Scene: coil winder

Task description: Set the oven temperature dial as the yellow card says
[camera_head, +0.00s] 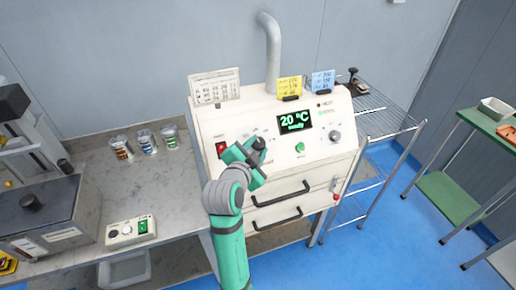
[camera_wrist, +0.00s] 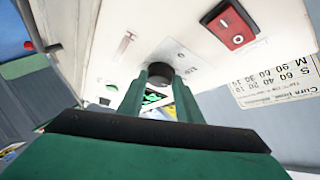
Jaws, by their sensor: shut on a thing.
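The oven (camera_head: 270,112) is a cream cabinet with a sloped control panel on the bench. Its display (camera_head: 295,121) reads 20 °C in green, with a small word below. The yellow card (camera_head: 289,87) stands on top of the oven; its writing is too small to read. My gripper (camera_head: 254,148) is at the left half of the panel. In the wrist view its two green fingers are shut on a black dial (camera_wrist: 160,68), one finger on each side. The dial's scale and pointer are mostly hidden or unreadable.
A red rocker switch (camera_head: 221,148) is left of my gripper. A green button (camera_head: 300,147) and another dial (camera_head: 334,136) are to the right. A blue card (camera_head: 323,81) and a white chart (camera_head: 214,87) stand on top. Drawer handles (camera_head: 280,193) project below.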

